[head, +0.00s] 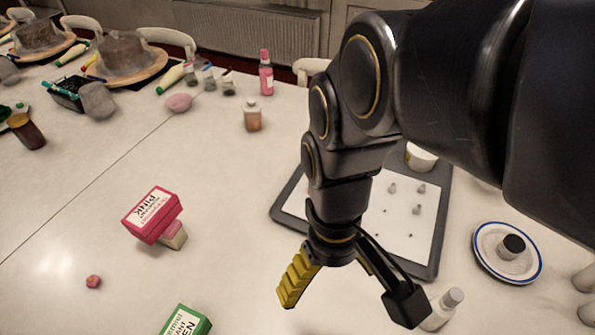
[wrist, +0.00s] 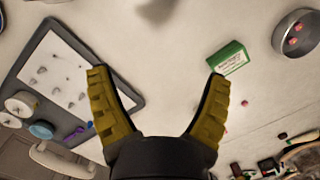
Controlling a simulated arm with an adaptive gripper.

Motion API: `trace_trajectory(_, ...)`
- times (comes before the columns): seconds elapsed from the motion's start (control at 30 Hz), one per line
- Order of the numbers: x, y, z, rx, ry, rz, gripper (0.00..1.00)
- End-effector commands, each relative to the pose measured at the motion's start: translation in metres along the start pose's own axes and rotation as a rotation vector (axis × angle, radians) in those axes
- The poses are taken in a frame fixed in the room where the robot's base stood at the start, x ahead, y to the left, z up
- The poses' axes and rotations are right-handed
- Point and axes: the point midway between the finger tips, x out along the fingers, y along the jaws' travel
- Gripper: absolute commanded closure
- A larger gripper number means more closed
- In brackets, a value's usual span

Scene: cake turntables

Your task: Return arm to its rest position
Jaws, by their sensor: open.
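My arm reaches in from the upper right of the head view and bends down over the table. My gripper (head: 322,285) hangs at its end with yellow ribbed fingers, one mostly hidden behind the wrist. In the wrist view my gripper (wrist: 158,77) is open, with the two fingers wide apart and nothing between them. The fingertips appear to be above the white table (head: 80,225), beside a dark-framed tray (head: 285,212) with a white sheet. A blurred grey shape shows at the top of the wrist view.
A pink box (head: 150,213) rests on a small block. A green box (head: 187,322) is at the front. A blue-rimmed plate (head: 480,245) holds a dark-capped jar. Peach (head: 252,117) and pink (head: 266,75) bottles stand farther back.

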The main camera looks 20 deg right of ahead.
Motion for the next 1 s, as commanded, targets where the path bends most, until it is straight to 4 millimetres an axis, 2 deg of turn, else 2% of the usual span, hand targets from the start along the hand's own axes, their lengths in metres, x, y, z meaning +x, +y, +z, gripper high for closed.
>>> trace_trajectory(0.03, 0.004, -0.004, 0.012, 0.011, 0.000, 0.010, 0.20)
trace_trajectory(0.1, 0.010, -0.006, 0.023, 0.032, -0.009, 0.018, 0.20)
trace_trajectory(0.2, 0.013, -0.008, 0.031, 0.049, -0.013, 0.022, 0.20)
trace_trajectory(1.0, 0.014, -0.008, 0.031, 0.053, -0.014, 0.022, 0.20)
